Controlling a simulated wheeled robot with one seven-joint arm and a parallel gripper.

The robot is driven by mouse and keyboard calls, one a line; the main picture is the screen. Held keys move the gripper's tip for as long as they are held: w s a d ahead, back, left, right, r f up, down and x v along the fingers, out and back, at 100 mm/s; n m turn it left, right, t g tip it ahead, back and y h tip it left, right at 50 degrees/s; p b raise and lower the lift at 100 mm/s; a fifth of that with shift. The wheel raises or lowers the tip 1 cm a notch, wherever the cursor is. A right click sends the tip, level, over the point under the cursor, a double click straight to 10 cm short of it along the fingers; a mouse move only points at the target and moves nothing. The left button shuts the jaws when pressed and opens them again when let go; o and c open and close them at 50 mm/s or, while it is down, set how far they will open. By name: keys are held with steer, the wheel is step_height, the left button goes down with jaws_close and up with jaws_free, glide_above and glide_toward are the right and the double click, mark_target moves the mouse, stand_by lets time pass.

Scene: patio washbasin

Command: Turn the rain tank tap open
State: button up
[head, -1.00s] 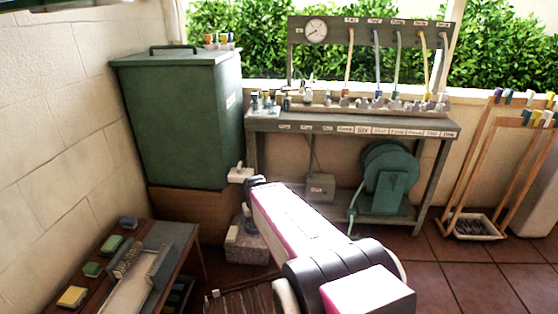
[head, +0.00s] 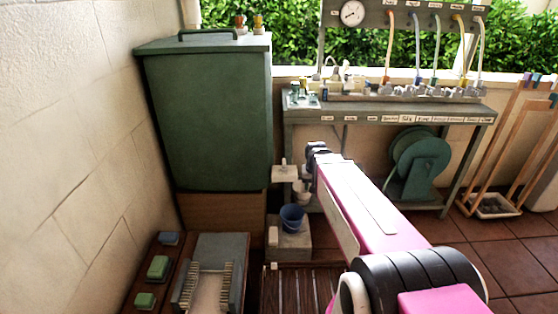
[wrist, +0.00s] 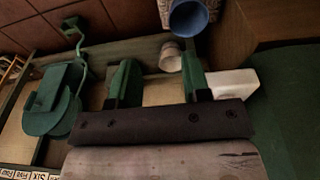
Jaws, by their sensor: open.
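The green rain tank (head: 205,120) stands on a brown base against the left wall. A white block-like fitting (head: 285,173) juts from its lower right side, probably part of the tap. The tap's handle cannot be made out clearly. In the wrist view my gripper (wrist: 160,78) is open, its two green fingers apart with nothing held. The white fitting (wrist: 232,83) lies just right of the right finger. A pale cup-like piece (wrist: 172,56) shows beyond the gap between the fingers. In the head view the fingers are hard to tell apart from what is behind my arm.
A blue bucket (head: 292,217) stands on a pale block below the white fitting. A bench (head: 440,110) with hoses, a gauge and a green reel (head: 420,165) is to the right. A low table with brushes (head: 215,270) is at the front left. Wooden racks stand at far right.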

mark_target(284, 161)
steer(key=w+a+r+t, duration=0.3)
steer(key=w+a+r, duration=0.75)
steer(key=w, duration=0.35)
steer(key=x, duration=0.7)
steer(key=a+x, duration=0.1)
steer(key=x, duration=0.2)
steer(key=shift+s+f, duration=0.2)
steer(key=shift+f, duration=0.25)
jaws_close()
